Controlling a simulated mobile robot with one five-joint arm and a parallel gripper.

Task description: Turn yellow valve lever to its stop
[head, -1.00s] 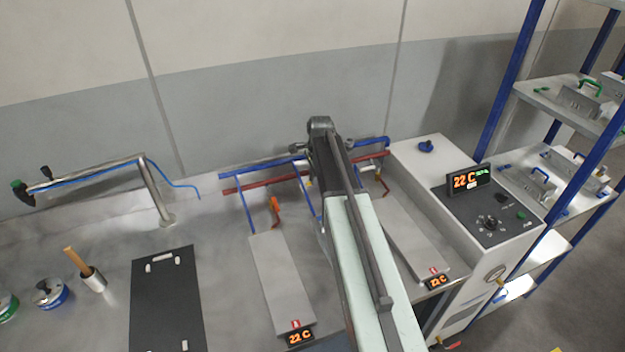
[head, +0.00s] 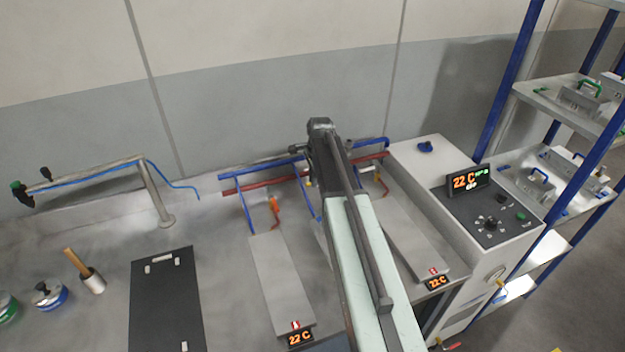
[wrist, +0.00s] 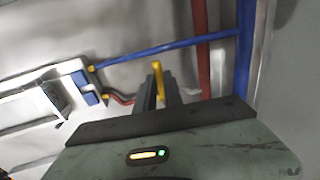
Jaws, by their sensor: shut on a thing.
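The yellow valve lever (wrist: 157,76) stands up between the fingers of my gripper (wrist: 159,90) in the wrist view. The fingers are shut on it, and its top end shows beyond their tips.
Blue pipe (head: 262,170) and red pipe (head: 260,189) run along the wall. An orange lever (head: 273,205) sits left of my arm, above a grey plate (head: 280,280). A white control box (head: 420,160) stands close on the right. A black mat (head: 165,300) lies at left.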

